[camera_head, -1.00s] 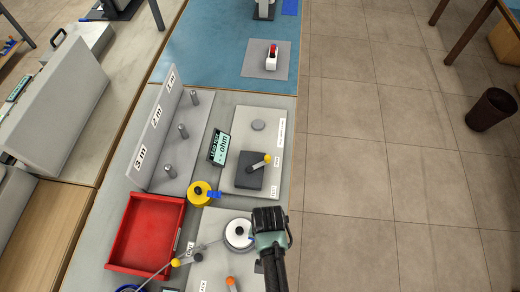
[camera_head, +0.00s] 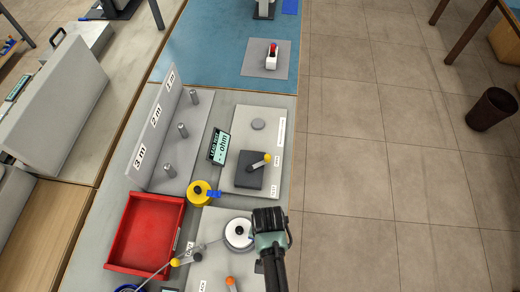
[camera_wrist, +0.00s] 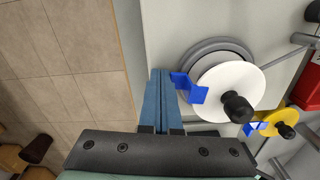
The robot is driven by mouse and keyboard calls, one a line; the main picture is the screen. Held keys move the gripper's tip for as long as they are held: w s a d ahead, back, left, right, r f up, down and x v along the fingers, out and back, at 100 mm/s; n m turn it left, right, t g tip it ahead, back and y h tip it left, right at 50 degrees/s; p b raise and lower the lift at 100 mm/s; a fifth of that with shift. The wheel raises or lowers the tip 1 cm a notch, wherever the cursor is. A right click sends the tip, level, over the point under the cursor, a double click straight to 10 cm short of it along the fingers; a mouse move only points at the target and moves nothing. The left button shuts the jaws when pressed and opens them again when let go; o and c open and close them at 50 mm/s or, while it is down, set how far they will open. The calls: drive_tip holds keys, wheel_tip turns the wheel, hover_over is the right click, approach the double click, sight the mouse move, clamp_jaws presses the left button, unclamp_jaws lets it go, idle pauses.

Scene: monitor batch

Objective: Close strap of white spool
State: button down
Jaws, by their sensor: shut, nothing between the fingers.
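The white spool (camera_head: 238,234) sits on the grey bench near the front right, with a dark knob at its centre. It also shows in the wrist view (camera_wrist: 230,92). Its blue strap (camera_wrist: 188,88) sticks out at the rim on the side facing my gripper, bent in a step shape. My gripper (camera_wrist: 161,82) is shut and empty, its blue-grey fingers together just beside the strap. In the wrist view a small gap seems to lie between fingertips and strap, but I cannot tell if they touch.
A yellow spool (camera_head: 199,194) with a blue strap lies behind the white one. A red tray (camera_head: 146,233) stands at left. A yellow-tipped lever (camera_head: 175,262) and rod lie near the spool. A meter display (camera_head: 219,147) and grey pegs stand farther back. Open floor lies right.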

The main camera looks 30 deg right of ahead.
drive_tip(key=shift+r+p, duration=3.1)
drive_tip(key=shift+f, duration=0.1)
